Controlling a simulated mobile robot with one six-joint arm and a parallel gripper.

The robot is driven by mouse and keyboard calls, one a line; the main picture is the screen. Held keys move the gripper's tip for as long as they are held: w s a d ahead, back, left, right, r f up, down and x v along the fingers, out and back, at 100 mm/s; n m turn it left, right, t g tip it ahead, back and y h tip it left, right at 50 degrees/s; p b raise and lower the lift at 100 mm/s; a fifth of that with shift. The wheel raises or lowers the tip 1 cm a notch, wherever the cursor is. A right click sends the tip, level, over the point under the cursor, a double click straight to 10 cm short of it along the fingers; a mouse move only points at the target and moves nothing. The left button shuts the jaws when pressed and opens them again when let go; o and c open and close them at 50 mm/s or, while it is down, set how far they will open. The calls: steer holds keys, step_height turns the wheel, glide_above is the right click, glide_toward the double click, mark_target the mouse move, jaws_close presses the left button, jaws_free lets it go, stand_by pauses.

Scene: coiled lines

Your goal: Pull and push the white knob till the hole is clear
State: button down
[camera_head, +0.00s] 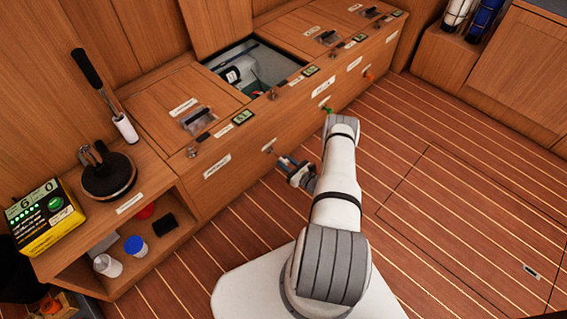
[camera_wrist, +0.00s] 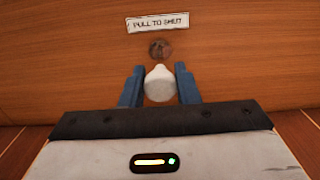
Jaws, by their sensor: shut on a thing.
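In the wrist view the white knob (camera_wrist: 159,84) sits between the two blue fingers of my gripper (camera_wrist: 160,86). The fingers are shut on it. Just beyond the knob is a round, dark reddish-brown fitting or hole (camera_wrist: 160,49) in the wooden front, under a label reading "PULL TO SHUT" (camera_wrist: 158,22). The knob covers the lower edge of that spot, and I cannot tell how the two join. In the head view my gripper (camera_head: 283,162) is at the locker front, low and near the middle; the knob is too small to make out there.
The wooden locker front (camera_head: 232,185) carries other small knobs, a green one (camera_head: 327,110) and an orange one (camera_head: 367,76), to the right. An open hatch (camera_head: 262,68) is above. A winch (camera_head: 107,177) and a yellow-black box (camera_head: 45,216) stand left. The floor at right is clear.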

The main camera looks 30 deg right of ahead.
steer(key=c, duration=1.1)
jaws_free()
steer(key=shift+p+v, duration=1)
steer(key=shift+v, duration=2.9)
